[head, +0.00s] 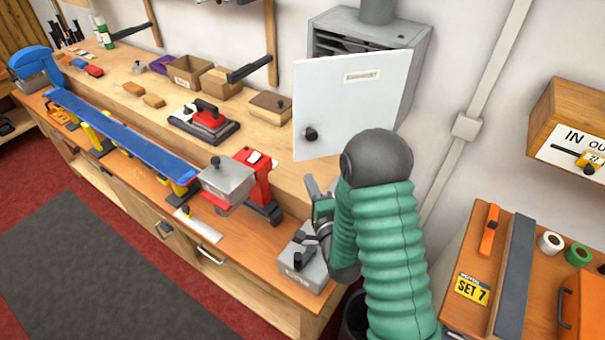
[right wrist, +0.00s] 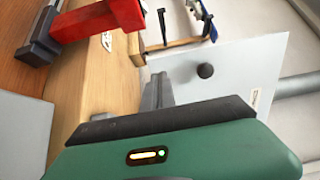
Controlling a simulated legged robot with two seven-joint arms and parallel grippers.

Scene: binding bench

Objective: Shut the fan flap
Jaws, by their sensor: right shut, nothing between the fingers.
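The fan flap (head: 352,100) is a pale panel with a small label and a black knob (head: 310,134) near its lower left corner. It stands open, swung out from the grey fan box (head: 418,62) on the wall, and dark slats show behind its top edge. My right gripper (head: 318,190) is below the flap, apart from the knob, shut and empty. In the right wrist view the flap (right wrist: 240,75) and its knob (right wrist: 205,70) are beyond the gripper's fingers (right wrist: 158,92). My left gripper is not in view.
Below the gripper, a grey box with a black knob (head: 302,265) sits on the bench. A red-and-grey clamp (head: 255,180) and a long blue ski (head: 120,130) lie to the left. An orange-topped cabinet (head: 470,245) is at right. Space directly before the flap looks clear.

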